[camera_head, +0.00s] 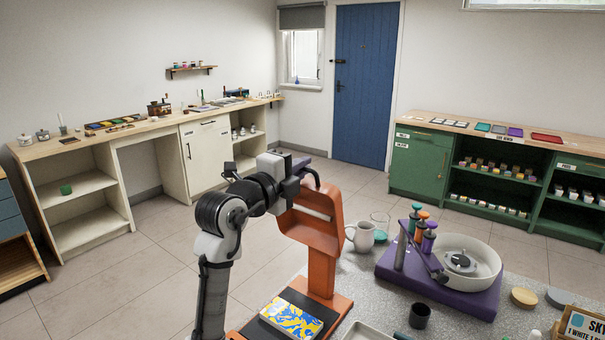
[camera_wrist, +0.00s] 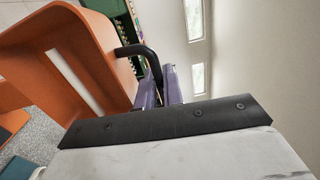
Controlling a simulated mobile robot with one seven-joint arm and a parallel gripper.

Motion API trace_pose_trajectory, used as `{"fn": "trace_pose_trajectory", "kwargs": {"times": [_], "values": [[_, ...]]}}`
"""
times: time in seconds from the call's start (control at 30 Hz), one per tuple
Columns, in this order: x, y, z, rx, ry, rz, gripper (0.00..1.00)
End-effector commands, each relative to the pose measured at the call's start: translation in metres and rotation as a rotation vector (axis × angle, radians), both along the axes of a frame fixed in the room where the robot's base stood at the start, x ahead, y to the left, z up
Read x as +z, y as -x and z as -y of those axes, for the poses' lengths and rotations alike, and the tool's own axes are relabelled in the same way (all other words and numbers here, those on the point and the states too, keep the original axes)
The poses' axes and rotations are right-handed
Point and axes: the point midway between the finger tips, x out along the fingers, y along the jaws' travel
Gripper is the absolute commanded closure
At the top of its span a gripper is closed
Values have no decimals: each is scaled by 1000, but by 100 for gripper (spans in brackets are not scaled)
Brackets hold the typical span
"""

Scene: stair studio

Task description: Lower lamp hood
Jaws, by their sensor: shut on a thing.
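The orange lamp hood (camera_head: 313,218) is raised and steeply tilted on its orange post (camera_head: 321,270). Its hollow inside with a pale strip shows in the wrist view (camera_wrist: 98,50). A bent black handle (camera_head: 313,175) stands out from the hood's upper edge; in the wrist view the handle (camera_wrist: 133,50) runs down between my purple fingers. My gripper (camera_wrist: 160,88) is shut on this handle. A blue and yellow patterned block (camera_head: 291,318) lies on the dark bed below the hood.
A white pitcher (camera_head: 362,236) and a clear beaker (camera_head: 380,222) stand just right of the hood. Further right is a purple-based machine (camera_head: 440,282) with a white bowl (camera_head: 470,258). A dark cup (camera_head: 419,316) stands in front. Floor (camera_head: 165,270) left of my arm is clear.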

Motion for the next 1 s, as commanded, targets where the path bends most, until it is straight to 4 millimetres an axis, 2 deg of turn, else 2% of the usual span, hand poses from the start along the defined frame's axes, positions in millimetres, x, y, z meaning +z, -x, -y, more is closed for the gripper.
{"fn": "trace_pose_trajectory", "kwargs": {"times": [0.03,0.57,1.0], "values": [[-10,3,-2,0,10,16,100],[-44,51,-36,-1,169,237,100],[-80,86,-61,0,279,392,100]]}}
